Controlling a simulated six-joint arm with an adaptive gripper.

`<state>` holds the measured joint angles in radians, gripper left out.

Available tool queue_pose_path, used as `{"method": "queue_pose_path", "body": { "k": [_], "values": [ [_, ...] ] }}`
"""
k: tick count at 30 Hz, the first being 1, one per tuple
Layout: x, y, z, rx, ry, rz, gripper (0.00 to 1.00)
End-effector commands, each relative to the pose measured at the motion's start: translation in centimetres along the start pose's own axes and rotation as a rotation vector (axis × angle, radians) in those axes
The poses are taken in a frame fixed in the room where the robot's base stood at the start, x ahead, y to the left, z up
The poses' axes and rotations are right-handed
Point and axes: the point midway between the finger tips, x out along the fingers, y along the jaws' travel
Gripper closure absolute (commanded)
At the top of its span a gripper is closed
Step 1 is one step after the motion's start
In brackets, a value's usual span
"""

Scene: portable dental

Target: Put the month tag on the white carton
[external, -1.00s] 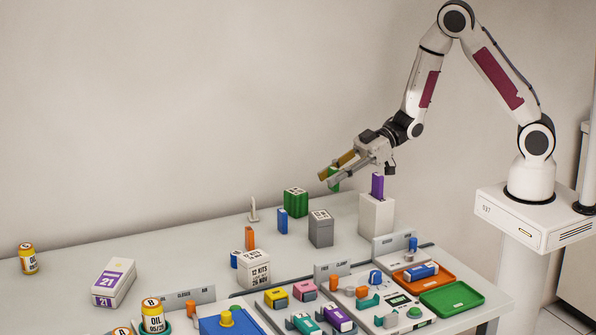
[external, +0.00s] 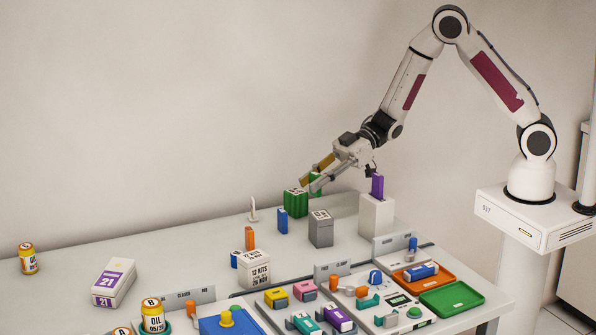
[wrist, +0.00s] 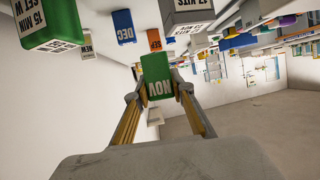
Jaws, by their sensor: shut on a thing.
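My gripper (external: 317,176) is shut on a small green tag (wrist: 156,72), lettered NOV in the wrist view. The tag (external: 316,184) is partly hidden by a finger there. The white carton (external: 254,268) has dark print with "12 KITS" and "NOV" on its front. It stands upright on the table, left of and nearer the camera than my gripper, apart from the tag.
The green carton (external: 295,202), a grey carton (external: 321,232), a blue tag (external: 282,220) and an orange tag (external: 250,238) stand nearby. A purple tag (external: 377,187) stands on a tall white block (external: 376,217). Trays and coloured parts crowd the front; the table's left is more open.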

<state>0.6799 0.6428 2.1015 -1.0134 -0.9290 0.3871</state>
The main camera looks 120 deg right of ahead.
Motion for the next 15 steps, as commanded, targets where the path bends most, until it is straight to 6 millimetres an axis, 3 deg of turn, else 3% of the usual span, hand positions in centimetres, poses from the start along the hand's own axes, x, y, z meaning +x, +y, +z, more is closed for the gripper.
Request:
{"method": "queue_pose_path", "body": {
  "k": [15],
  "values": [
    [10.1,-3.9,-6.1,-0.047,-0.017,-0.131,0.93]
  ]
}}
